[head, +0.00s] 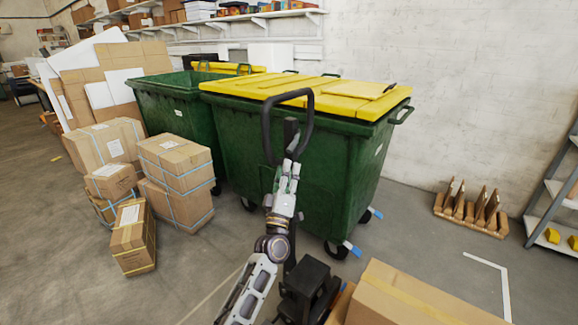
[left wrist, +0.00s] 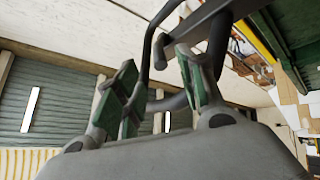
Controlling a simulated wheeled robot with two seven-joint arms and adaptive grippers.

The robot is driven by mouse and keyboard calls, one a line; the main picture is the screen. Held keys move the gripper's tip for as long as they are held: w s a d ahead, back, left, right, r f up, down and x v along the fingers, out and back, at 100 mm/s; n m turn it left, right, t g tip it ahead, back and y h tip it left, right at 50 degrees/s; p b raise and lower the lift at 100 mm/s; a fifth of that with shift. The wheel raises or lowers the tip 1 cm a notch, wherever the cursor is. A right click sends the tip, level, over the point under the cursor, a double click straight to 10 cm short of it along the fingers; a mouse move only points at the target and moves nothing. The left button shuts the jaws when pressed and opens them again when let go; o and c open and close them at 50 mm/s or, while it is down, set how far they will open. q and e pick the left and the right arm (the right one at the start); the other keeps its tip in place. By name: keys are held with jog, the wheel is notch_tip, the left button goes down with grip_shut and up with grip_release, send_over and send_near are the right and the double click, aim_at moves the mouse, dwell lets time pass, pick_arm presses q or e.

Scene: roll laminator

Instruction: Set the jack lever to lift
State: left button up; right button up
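The pallet jack's black loop handle (head: 268,125) stands upright in front of the green bin in the head view. Its dark bars also show in the left wrist view (left wrist: 219,48), beyond my fingers. My left gripper (head: 291,163) is raised close to the handle's lower right side, where the loop meets its post. In the left wrist view my left gripper (left wrist: 160,88) has its green-padded fingers apart, with a dark curved bar of the handle showing behind the gap. I cannot tell whether they touch it. I cannot make out the small lever clearly. My right gripper is not in view.
Green bins with yellow lids (head: 300,150) stand right behind the handle. Strapped cartons (head: 175,165) are stacked at the left. A large carton (head: 410,300) lies at the front right. A wooden rack (head: 470,212) sits by the wall, with open floor before it.

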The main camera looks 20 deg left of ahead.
pick_arm(q)
jog(key=shift+v, duration=1.25)
jog(key=shift+d, duration=0.1)
